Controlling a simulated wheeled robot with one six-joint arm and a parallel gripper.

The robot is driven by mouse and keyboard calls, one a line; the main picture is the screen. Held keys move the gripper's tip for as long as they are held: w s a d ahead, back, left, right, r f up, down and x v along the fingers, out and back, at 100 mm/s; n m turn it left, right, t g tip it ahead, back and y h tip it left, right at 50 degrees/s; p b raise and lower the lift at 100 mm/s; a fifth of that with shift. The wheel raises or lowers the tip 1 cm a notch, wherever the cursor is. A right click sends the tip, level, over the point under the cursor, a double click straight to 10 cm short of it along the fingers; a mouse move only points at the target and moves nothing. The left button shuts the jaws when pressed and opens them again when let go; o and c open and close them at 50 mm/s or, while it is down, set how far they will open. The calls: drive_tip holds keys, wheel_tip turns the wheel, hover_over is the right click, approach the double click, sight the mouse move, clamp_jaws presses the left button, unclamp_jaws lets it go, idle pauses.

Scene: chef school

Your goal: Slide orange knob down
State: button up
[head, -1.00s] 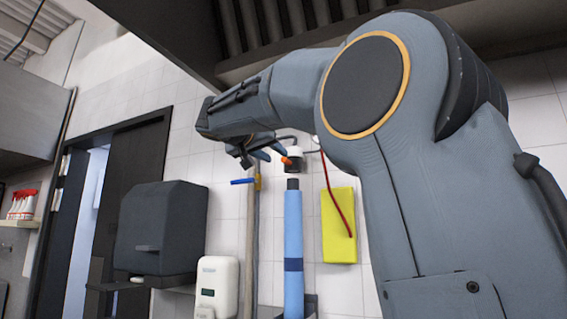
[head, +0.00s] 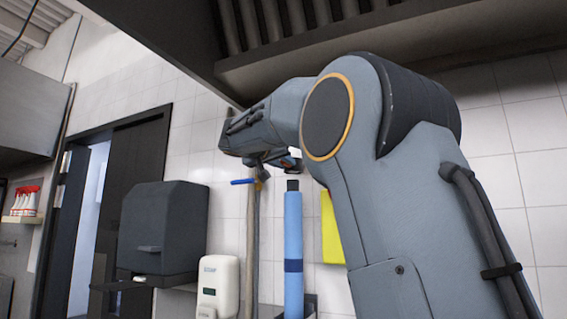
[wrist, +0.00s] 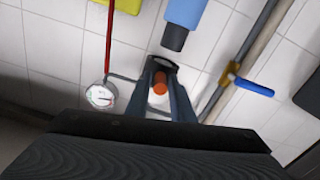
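The orange knob (wrist: 160,82) shows in the wrist view, in front of a dark, rounded fitting with a white part on the tiled wall. My gripper (wrist: 162,90) has its two blue-grey fingers apart, one on each side of the knob. I cannot tell whether they touch it. In the head view my gripper (head: 285,162) is up near the wall, partly hidden behind my own arm. The knob cannot be made out there.
A blue tube (head: 293,250) hangs just below the fitting. A blue handle (head: 243,181) on a pipe is to its left. A dark hood (head: 330,65) hangs overhead.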

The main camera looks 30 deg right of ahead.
clamp_jaws()
drive_tip(key=shift+f, duration=0.1)
wheel_tip(320, 180, down, 5)
drive_tip(key=b, duration=0.7)
drive_tip(key=shift+w, duration=0.1)
drive_tip(key=shift+o, duration=2.2)
unclamp_jaws()
